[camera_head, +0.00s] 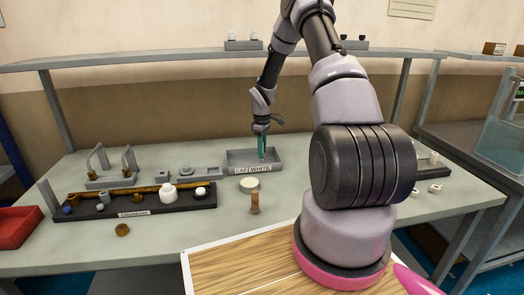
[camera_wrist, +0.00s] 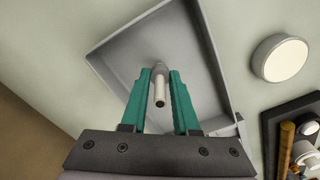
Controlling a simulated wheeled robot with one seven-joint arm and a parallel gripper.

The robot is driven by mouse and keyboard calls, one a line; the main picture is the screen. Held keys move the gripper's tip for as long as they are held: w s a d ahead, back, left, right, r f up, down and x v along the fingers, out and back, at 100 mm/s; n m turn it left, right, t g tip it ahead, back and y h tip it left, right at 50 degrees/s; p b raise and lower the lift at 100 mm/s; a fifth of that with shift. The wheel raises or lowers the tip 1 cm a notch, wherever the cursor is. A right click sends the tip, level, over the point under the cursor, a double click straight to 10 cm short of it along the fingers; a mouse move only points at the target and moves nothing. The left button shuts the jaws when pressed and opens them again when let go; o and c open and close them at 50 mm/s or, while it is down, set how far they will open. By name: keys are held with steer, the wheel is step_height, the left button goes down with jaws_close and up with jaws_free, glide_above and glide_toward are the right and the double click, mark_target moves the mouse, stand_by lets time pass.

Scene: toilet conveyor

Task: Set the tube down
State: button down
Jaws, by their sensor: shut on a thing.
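My gripper (camera_head: 262,143) has teal fingers and is at the grey tray (camera_head: 235,155) labelled "CAP WHITE" near the middle of the table. In the wrist view my gripper (camera_wrist: 160,78) is shut on a small pale grey tube (camera_wrist: 159,96), held between the fingertips. The tray (camera_wrist: 125,50) lies behind the tube there, and its floor looks otherwise empty. In the head view the tube (camera_head: 262,156) shows only as a small light tip under the fingers. I cannot tell whether it touches the tray floor.
A round white-topped piece (camera_head: 249,184) and a small amber cylinder (camera_head: 254,205) stand in front of the tray. A black "Conveyor" rack (camera_head: 105,211) with several parts is at the left. A red bin (camera_head: 16,226) is at the far left. A shelf (camera_head: 150,58) runs above the back.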

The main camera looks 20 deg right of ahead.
steer(key=c, duration=0.7)
jaws_free()
steer(key=shift+f, duration=0.1)
steer(key=shift+o, duration=0.2)
step_height(320, 180, up, 8)
steer(key=shift+f, duration=0.25)
steer(key=s+a+r+m+t, duration=0.1)
steer(key=s+a+r+m, duration=0.3)
steer(key=r, duration=0.7)
steer(key=s+a+r+m+t, duration=0.1)
steer(key=s+r+t, duration=0.1)
steer(key=s+r, duration=0.75)
steer(key=s+a+r+m+t+y, duration=0.1)
steer(key=s+a+r+m+t, duration=0.1)
steer(key=s+r, duration=0.4)
steer(key=s+a+r+m+t+y, duration=0.1)
steer(key=s+a+r+m, duration=0.3)
steer(key=s, duration=1)
step_height(320, 180, up, 3)
steer(key=shift+s+a+r+m+t, duration=0.1)
steer(key=shift+s+a+m+t, duration=0.1)
steer(key=shift+m+t, duration=0.6)
